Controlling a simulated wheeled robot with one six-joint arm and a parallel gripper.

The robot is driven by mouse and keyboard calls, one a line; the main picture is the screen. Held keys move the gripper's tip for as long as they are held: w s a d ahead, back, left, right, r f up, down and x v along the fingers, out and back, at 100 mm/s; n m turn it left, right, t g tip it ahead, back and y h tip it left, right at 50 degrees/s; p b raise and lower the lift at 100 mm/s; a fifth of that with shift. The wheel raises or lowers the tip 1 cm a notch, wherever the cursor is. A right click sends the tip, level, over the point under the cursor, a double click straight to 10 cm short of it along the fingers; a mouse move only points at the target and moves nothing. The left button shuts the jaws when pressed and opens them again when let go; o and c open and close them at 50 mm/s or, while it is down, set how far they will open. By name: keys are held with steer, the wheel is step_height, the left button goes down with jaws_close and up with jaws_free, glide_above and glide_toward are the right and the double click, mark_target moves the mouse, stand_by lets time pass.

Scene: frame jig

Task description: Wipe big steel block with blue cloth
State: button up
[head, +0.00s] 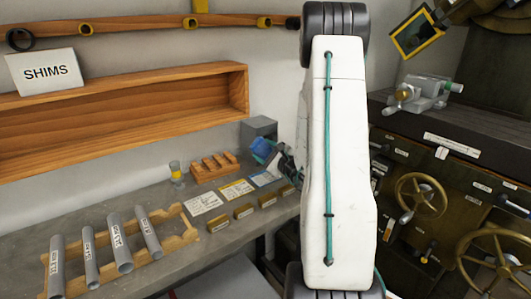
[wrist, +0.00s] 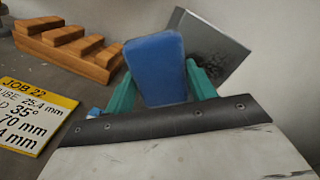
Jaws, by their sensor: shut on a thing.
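The big steel block (head: 258,128) is a grey block at the back of the bench, beside the wooden stepped rack. In the wrist view the steel block (wrist: 218,40) stands behind the cloth, with a dark speckled smudge on its face. My gripper (head: 272,157) is in front of the block, with its teal fingers shut on the blue cloth (head: 262,147). In the wrist view the folded blue cloth (wrist: 155,65) sits between the fingers of my gripper (wrist: 160,88) and overlaps the block's left side. I cannot tell whether the cloth touches the block.
The wooden stepped rack (head: 214,166) is left of the block. Cards, including a yellow job card (wrist: 32,115), and small brass-coloured blocks (head: 243,211) lie in front. Grey tubes (head: 119,240) rest on a wooden frame at left. Machinery with handwheels (head: 421,196) stands at right.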

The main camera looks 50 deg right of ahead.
mark_target(271, 148)
steer(key=shift+w+d, duration=0.1)
steer(key=shift+w, duration=0.6)
steer(key=shift+d, duration=0.15)
steer(key=shift+s+d, duration=0.2)
steer(key=shift+d, duration=0.6)
steer(key=shift+s+d, duration=0.2)
steer(key=shift+d, duration=0.6)
steer(key=shift+s+d, duration=0.2)
steer(key=shift+d, duration=1)
steer(key=shift+s+d, duration=0.15)
steer(key=shift+d, duration=1)
steer(key=shift+s+d, duration=0.2)
steer(key=shift+d, duration=1)
steer(key=shift+w+a, duration=0.2)
steer(key=shift+a, duration=0.4)
steer(key=shift+w+a, duration=0.2)
steer(key=shift+a, duration=1.35)
steer(key=shift+w+a, duration=0.15)
steer(key=shift+a, duration=1.35)
